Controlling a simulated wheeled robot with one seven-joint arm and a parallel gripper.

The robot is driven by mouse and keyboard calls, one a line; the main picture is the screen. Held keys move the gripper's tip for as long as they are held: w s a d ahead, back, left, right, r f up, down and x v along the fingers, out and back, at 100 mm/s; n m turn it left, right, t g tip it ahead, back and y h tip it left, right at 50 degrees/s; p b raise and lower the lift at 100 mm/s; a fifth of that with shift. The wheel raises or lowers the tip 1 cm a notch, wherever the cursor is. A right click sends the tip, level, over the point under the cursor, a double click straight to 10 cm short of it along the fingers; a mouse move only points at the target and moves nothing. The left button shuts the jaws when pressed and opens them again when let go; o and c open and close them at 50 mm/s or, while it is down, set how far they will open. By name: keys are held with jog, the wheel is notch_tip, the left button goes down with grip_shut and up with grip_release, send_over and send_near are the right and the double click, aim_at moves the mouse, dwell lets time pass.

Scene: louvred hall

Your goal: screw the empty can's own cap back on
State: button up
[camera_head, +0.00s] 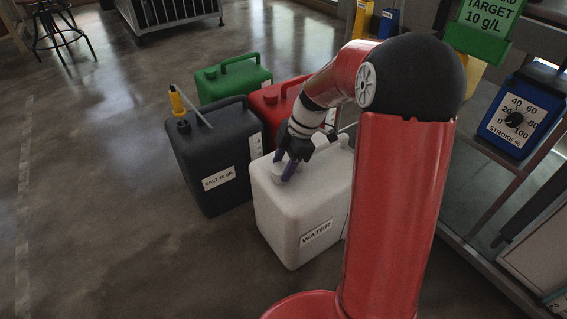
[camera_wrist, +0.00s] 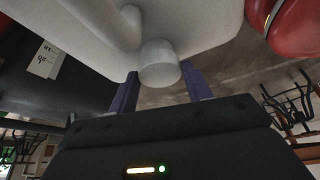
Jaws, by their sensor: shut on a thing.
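A white can (camera_head: 290,225) labelled WATER stands upright on the floor. My gripper (camera_head: 284,172) points down at the can's top, near its front left corner. In the wrist view my gripper's two purple fingers (camera_wrist: 161,78) are shut on a pale round cap (camera_wrist: 158,62). The cap is at the white can's top (camera_wrist: 195,22), beside a pale rounded bar that looks like the handle. I cannot tell whether the cap is seated on its thread.
A green can (camera_head: 222,85) and a red can (camera_head: 270,100) stand behind. A blue stroke dial (camera_head: 513,117) is on the frame at right.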

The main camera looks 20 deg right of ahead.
aim_at(284, 168)
jog(key=shift+f+b, duration=0.3)
jog(key=shift+f, duration=0.05)
jog(key=o, duration=1)
jog(key=shift+r, duration=0.1)
jog(key=shift+r+p, duration=1.75)
jog(key=shift+r, duration=0.75)
jog(key=shift+c, duration=0.2)
